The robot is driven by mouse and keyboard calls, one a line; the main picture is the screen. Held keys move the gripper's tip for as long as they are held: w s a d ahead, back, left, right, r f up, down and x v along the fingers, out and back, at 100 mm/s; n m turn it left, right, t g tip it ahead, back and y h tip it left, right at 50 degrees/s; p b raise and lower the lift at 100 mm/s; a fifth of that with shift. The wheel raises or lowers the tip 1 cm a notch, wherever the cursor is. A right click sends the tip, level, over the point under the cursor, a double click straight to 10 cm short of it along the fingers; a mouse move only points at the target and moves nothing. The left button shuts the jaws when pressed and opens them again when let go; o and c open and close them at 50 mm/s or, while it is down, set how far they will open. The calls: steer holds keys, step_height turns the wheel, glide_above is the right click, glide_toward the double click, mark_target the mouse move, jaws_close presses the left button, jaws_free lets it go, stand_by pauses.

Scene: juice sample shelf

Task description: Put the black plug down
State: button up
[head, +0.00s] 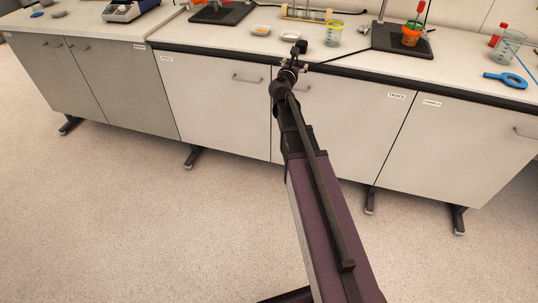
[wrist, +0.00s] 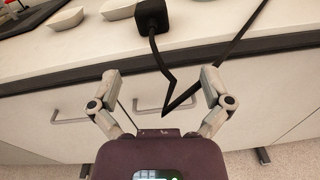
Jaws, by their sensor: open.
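The black plug (wrist: 152,16) rests on the white worktop near its front edge, in the wrist view. Its black cable (wrist: 162,68) bends sharply below it and runs off to the upper right. My gripper (wrist: 160,76) is open, with its fingers apart on either side of the cable and nothing clamped between them. The plug lies beyond the fingertips, apart from them. In the head view, my gripper (head: 291,69) is at the counter's front edge, and the small dark plug (head: 300,47) shows just beyond it.
Two shallow white dishes (wrist: 118,9) lie behind the plug. A beaker (head: 334,34) stands to its right, and a black stand base (head: 402,40) with an orange-filled vessel is farther right. Cabinet doors (head: 215,97) are below the worktop.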

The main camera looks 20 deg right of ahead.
steer(key=s+a+f+m+g+y, duration=0.1)
steer(key=s+a+f+m+g, duration=0.25)
steer(key=s+f+m, duration=0.4)
steer(key=s+a+f+m+g+y, duration=0.2)
steer(key=s+f+m+g, duration=0.3)
steer(key=s+m, duration=0.45)
steer(key=s+a+f+m+g+y, duration=0.2)
steer(key=s+a+m+y, duration=0.1)
steer(key=s+a+m, duration=0.2)
steer(key=s+a+f+m+g+y, duration=0.3)
steer(key=s+a+m+y, duration=0.1)
steer(key=s+a, duration=0.4)
steer(key=shift+s+a+f+m+g, duration=0.3)
steer(key=shift+a+m, duration=0.4)
steer(key=shift+a, duration=0.3)
steer(key=c, duration=0.6)
steer(key=shift+d, duration=0.1)
